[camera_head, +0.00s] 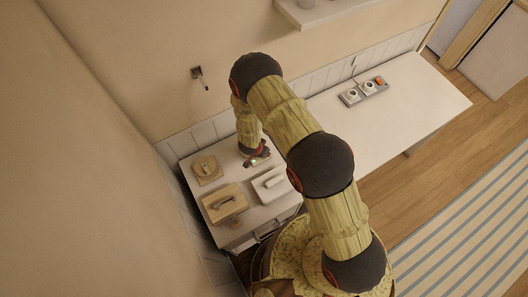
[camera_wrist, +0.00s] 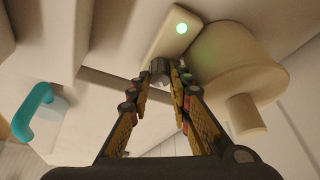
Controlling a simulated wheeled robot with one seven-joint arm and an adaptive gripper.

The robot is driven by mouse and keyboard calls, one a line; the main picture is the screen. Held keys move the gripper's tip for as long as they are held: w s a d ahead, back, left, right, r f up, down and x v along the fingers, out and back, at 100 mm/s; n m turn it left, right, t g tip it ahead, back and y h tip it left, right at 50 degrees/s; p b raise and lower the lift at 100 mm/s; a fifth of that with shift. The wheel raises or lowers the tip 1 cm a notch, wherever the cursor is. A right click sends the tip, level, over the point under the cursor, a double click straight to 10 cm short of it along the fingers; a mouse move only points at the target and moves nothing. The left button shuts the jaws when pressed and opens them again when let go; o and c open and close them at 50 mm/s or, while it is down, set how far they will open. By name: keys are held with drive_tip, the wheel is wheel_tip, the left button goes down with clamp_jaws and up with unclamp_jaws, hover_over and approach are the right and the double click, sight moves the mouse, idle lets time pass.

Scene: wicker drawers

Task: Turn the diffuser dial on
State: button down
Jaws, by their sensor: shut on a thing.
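The diffuser shows in the wrist view as a cream body (camera_wrist: 235,60) with a stubby round spout, beside a cream panel that carries a lit green light (camera_wrist: 181,28). The dial (camera_wrist: 159,66) is a small greyish piece at the lower end of that panel. My gripper (camera_wrist: 163,82) has its fingertips close together around the dial, shut on it. In the head view the green light (camera_head: 254,161) shows at the end of my arm, on the white cabinet top. My arm and gripper hide most of the diffuser there. The dial's exact angle cannot be told.
On the cabinet top (camera_head: 238,226) stand a wooden box with a dark handle (camera_head: 222,204), a small wooden piece (camera_head: 206,168) and a white lidded box (camera_head: 270,185). A power strip (camera_head: 364,91) lies on the white table. A teal handle (camera_wrist: 34,111) shows at left.

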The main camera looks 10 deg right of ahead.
drive_tip(key=c, duration=1.6)
unclamp_jaws()
drive_tip(key=shift+v, duration=4)
